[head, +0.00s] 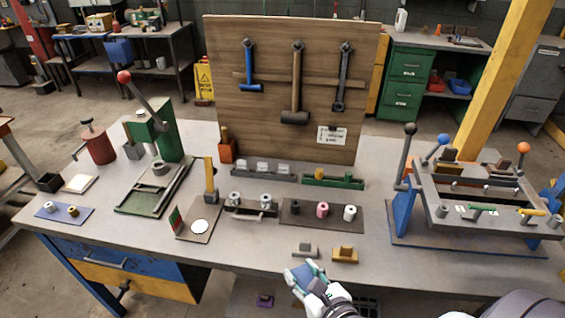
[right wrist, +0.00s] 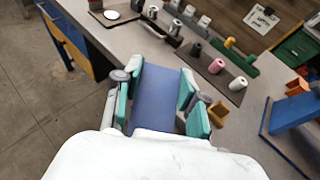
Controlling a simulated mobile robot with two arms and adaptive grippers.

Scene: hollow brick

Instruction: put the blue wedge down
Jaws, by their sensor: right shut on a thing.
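The blue wedge (head: 303,273) is held between the fingers of my right gripper (head: 306,279) at the front edge of the workbench (head: 150,228). In the right wrist view the blue wedge (right wrist: 158,98) fills the gap between the teal finger pads of my right gripper (right wrist: 160,104), which is shut on it. I cannot tell whether its underside touches anything. A grey block (head: 305,250) and a yellow block (head: 344,255) stand on the bench just beyond the gripper. My left gripper is not in view.
A dark mat (head: 334,223) with a black, a pink and a white cylinder lies behind the blocks. A blue-framed fixture (head: 475,215) with levers stands at the right. An upright tool board (head: 270,75) rises at the back. Bare bench shows between the yellow block and the fixture.

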